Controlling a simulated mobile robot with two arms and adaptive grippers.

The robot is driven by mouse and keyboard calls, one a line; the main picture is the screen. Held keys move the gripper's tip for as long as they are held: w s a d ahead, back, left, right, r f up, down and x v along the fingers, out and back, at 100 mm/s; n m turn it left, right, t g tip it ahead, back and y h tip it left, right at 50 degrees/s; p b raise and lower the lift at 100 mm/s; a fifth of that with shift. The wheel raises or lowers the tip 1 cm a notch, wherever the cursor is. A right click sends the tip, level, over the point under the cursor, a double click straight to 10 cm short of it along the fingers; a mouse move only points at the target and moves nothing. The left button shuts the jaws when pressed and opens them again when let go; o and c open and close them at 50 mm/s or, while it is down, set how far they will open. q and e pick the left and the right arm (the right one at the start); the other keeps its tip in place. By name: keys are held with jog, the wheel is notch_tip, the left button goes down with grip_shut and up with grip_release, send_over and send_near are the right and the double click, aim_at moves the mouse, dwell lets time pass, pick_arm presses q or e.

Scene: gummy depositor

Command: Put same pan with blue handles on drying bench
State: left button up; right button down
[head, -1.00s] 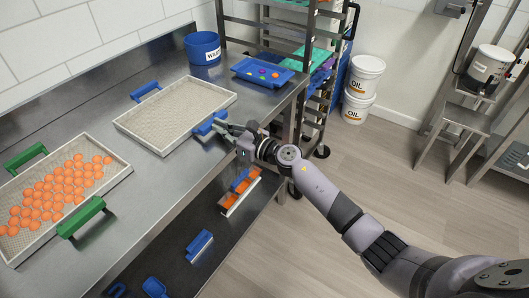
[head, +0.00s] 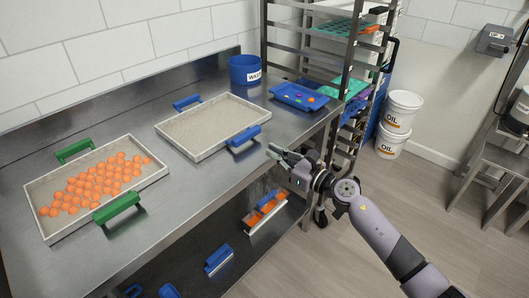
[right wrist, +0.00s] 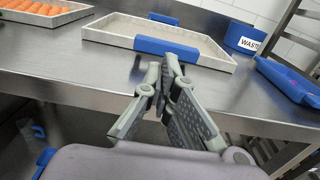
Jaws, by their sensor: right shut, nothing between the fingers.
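The pan with blue handles (head: 212,129) lies flat on the steel bench (head: 203,187). It is a shallow white-rimmed tray with a beige, empty-looking surface and a blue handle at each end. My right gripper (head: 274,152) is shut and empty, just off the front right of the pan's near blue handle (head: 244,136). The right wrist view shows the shut fingers (right wrist: 166,68) in front of the same near handle (right wrist: 166,48), apart from it. My left gripper is not in view.
A green-handled pan of orange balls (head: 47,232) sits to the left. A blue waste bucket (head: 244,70) and a small blue tray (head: 299,96) are at the bench's right end. A rack (head: 345,70) and oil buckets (head: 400,112) stand beyond. Several items lie on the lower shelf.

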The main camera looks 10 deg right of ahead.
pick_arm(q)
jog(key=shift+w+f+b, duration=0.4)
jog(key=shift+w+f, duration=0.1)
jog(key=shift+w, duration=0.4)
pick_arm(e)
jog(key=shift+d+f+v, duration=0.1)
jog(key=shift+f+v, duration=0.1)
jog(key=shift+v, duration=1.1)
jog(key=shift+d+f+v, duration=0.1)
jog(key=shift+f+v, duration=0.1)
jog(key=shift+v, duration=1.1)
